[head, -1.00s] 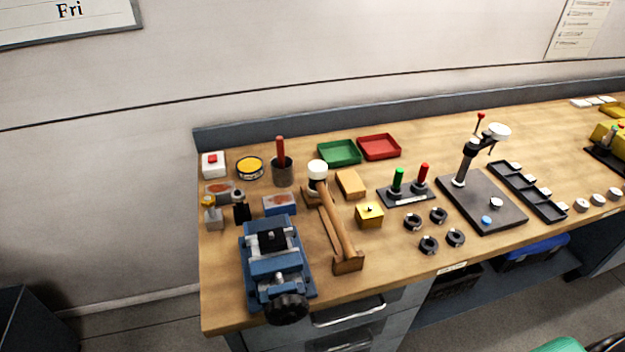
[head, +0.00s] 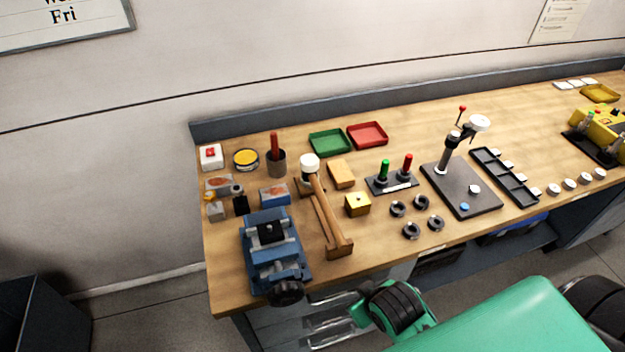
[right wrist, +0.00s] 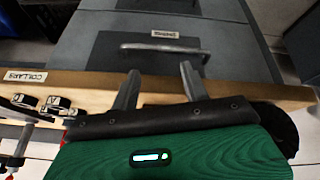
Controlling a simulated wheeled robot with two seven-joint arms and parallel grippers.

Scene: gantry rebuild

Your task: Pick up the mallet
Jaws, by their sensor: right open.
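The mallet (head: 328,205) has a white-faced head at its far end and a wooden handle running toward the bench's front edge. It rests on a wooden stand (head: 340,248), to the right of the blue vise. My right arm shows at the lower right of the head view, but its gripper jaws are not visible there. In the right wrist view my right gripper (right wrist: 158,88) is open and empty, its two fingers apart near the bench edge and drawer fronts. The mallet is not seen in the right wrist view. My left gripper is not in view.
The blue vise (head: 273,250) stands left of the mallet. A yellow block (head: 357,204) and several dark collars (head: 411,230) lie to its right. A drawer handle (right wrist: 165,49) sits below the bench edge (right wrist: 85,87). Bare wood lies in front of the collars.

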